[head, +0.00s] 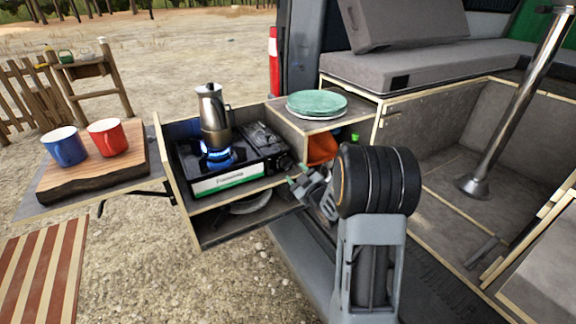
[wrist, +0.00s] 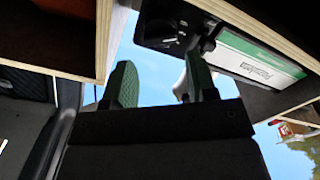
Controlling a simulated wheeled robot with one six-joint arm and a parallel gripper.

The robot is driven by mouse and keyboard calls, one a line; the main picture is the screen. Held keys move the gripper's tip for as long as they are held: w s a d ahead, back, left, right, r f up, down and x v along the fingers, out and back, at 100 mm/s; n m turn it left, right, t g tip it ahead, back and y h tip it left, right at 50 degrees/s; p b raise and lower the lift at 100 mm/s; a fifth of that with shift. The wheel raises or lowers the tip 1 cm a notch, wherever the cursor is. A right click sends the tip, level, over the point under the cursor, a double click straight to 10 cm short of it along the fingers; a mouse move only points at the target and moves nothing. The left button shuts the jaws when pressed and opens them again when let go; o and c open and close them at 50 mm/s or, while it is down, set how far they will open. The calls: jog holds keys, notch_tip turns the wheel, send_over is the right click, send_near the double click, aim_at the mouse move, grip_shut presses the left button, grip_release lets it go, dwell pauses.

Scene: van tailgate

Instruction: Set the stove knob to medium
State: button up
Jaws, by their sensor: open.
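The black camping stove (head: 262,172) sits in the pull-out drawer, with a green and white label on its front. A blue flame burns under the metal moka pot (head: 212,112). The dark stove knob (head: 285,162) is at the stove's right front corner; its setting is too small to read. My gripper (head: 298,184) is just in front of the knob, at the drawer's right side. In the wrist view, my gripper (wrist: 162,84) has its two green-padded fingers apart with nothing between them. The stove's dark knob (wrist: 207,45) shows beyond the right finger, apart from it.
Green plates (head: 316,103) lie on the shelf right of the stove, with an orange item (head: 321,149) below it. Wooden drawer walls (head: 180,190) surround the stove. A blue mug (head: 65,147) and a red mug (head: 107,138) stand on a wooden board (head: 92,176) at left.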

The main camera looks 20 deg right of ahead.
aim_at(289, 166)
jog(key=shift+w+a, duration=0.2)
jog(key=shift+w, duration=1.3)
jog(key=shift+w+a, duration=0.2)
jog(key=shift+w, duration=1.3)
jog(key=c, duration=0.6)
